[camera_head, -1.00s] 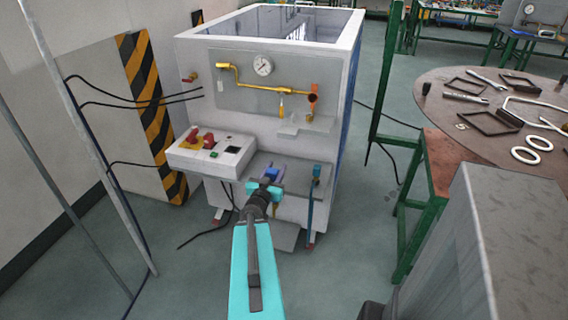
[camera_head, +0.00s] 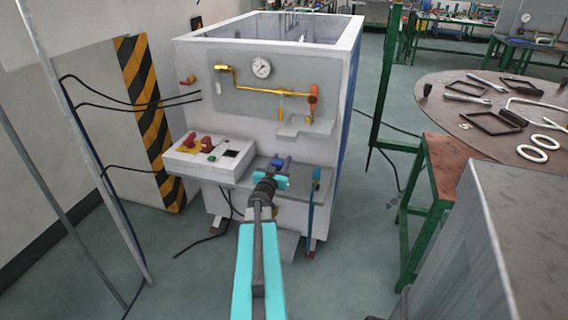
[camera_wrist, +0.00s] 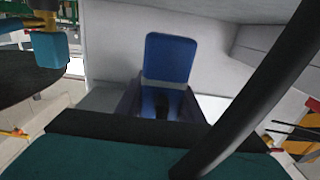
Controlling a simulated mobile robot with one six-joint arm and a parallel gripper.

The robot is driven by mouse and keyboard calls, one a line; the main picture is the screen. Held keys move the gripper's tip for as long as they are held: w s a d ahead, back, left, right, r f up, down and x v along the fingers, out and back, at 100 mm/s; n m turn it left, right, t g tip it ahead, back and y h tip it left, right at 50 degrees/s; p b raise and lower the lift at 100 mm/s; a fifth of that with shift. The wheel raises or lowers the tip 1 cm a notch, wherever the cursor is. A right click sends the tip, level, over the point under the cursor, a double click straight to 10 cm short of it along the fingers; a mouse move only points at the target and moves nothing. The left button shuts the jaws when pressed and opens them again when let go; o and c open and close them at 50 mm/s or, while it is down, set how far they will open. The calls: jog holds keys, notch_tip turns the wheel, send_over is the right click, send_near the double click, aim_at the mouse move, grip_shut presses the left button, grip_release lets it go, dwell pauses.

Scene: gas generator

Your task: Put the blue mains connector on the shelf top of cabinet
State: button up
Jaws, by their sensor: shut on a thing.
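The blue mains connector (camera_head: 277,163) shows as a small blue piece just beyond my gripper (camera_head: 270,178). In the wrist view the blue connector (camera_wrist: 171,60) stands out between the dark jaws, which are shut on it. The white cabinet (camera_head: 262,120) is directly ahead. Its grey shelf top (camera_head: 300,171) lies low on the front, right of the control box. My gripper is at this shelf; whether the connector touches it I cannot tell.
The control box (camera_head: 207,151) with red knobs juts out left of the shelf. A blue-topped hanging part (camera_head: 316,175) is at the shelf's right end. A smaller ledge (camera_head: 305,126) is above. A round table (camera_head: 500,100) stands at right.

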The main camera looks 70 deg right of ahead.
jog(key=d, duration=0.6)
jog(key=shift+w+f, duration=0.25)
jog(key=shift+f, duration=0.05)
jog(key=shift+f+b, duration=0.6)
jog(key=shift+f, duration=1.15)
jog(key=shift+f, duration=0.15)
jog(key=o, duration=1.2)
jog(key=shift+a, duration=0.1)
jog(key=shift+s+a, duration=0.2)
jog(key=shift+a, duration=2.8)
jog(key=shift+s+a, duration=0.15)
jog(key=shift+a, duration=2.85)
